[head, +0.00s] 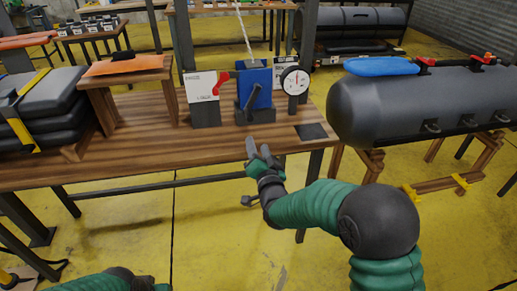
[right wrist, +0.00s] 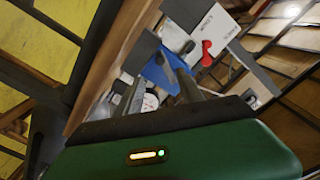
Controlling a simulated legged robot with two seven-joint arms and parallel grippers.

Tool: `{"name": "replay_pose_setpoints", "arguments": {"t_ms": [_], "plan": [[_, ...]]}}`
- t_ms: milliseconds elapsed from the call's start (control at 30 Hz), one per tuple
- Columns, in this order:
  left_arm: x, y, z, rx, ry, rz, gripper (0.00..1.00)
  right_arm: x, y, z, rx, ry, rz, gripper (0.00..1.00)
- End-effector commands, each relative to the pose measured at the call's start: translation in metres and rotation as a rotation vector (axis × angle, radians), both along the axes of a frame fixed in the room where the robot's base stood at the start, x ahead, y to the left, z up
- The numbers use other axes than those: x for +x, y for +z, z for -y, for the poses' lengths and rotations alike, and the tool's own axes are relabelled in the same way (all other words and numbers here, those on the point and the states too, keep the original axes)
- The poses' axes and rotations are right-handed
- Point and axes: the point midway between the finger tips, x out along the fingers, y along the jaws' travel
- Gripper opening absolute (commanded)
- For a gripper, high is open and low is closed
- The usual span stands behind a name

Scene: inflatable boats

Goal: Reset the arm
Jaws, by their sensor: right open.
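My right gripper (head: 262,156) is open and empty, in front of the wooden table's front edge in the head view. Its two dark fingers (right wrist: 160,90) also show apart in the right wrist view, with nothing between them. The green right arm reaches in from the lower right. My left arm (head: 115,280) shows only at the bottom edge in the head view; its gripper is not clearly visible. A blue box-like device (head: 254,88) with a dark lever stands on the table beyond the right gripper.
A red-handled valve (head: 219,84) and a round gauge (head: 294,82) flank the blue device on the wooden table (head: 150,150). A black inflatable tube (head: 430,103) with a blue paddle (head: 380,66) rests on stands at right. Folded black boats (head: 50,105) lie at left.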

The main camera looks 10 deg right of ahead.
Motion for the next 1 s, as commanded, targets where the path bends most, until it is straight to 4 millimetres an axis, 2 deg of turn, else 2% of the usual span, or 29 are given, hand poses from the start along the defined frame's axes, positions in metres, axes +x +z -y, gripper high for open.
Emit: {"name": "replay_pose_setpoints", "arguments": {"t_ms": [533, 667, 767, 800, 900, 1000], "plan": [[0.0, 0.0, 0.0, 0.0, 0.0, 0.0, 0.0, -0.001, 0.0, 0.0, -0.002, 0.001, -0.002, 0.45], [0.0, 0.0, 0.0, 0.0, 0.0, 0.0, 0.0, -0.017, -0.019, 0.006, -0.087, 0.026, -0.124, 0.45], [0.0, 0.0, 0.0, 0.0, 0.0, 0.0, 0.0, -0.064, -0.06, 0.023, -0.251, 0.087, -0.374, 0.45], [0.0, 0.0, 0.0, 0.0, 0.0, 0.0, 0.0, -0.091, -0.079, 0.032, -0.319, 0.119, -0.488, 0.45], [0.0, 0.0, 0.0, 0.0, 0.0, 0.0, 0.0, -0.156, -0.116, 0.054, -0.445, 0.192, -0.725, 0.45], [0.0, 0.0, 0.0, 0.0, 0.0, 0.0, 0.0, -0.213, -0.138, 0.07, -0.523, 0.26, -0.903, 0.45]]}}
